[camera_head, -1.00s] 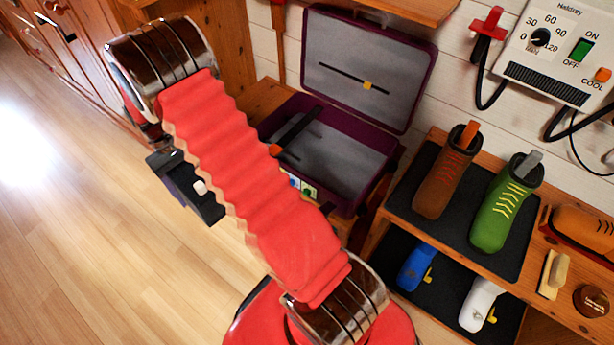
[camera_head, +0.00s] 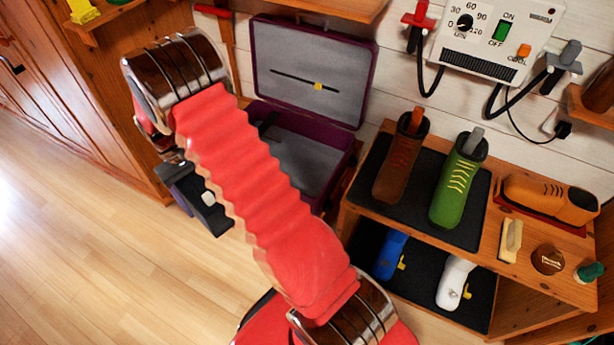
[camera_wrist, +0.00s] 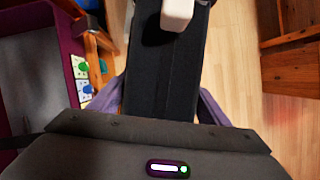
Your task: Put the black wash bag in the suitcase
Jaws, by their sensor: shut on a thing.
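The black wash bag (camera_wrist: 150,85) is a long dark shape with a white piece on it in the wrist view. My gripper (camera_wrist: 165,101) is shut on it, with a purple-grey finger on each side. In the head view the bag (camera_head: 211,217) hangs below the end of my arm, over the floor and left of the suitcase. The purple suitcase (camera_head: 368,60) stands open with a grey lining, its lid upright against the wall. My red arm hides part of its base. Its purple rim (camera_wrist: 70,35) shows at the left of the wrist view.
Right of the suitcase, a wooden rack (camera_head: 350,205) holds a brown boot (camera_head: 399,160), a green boot (camera_head: 457,185) and other shoes. A white dryer unit (camera_head: 495,40) hangs above. A wooden cabinet (camera_head: 85,110) stands at left. The floor (camera_head: 90,255) at left is clear.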

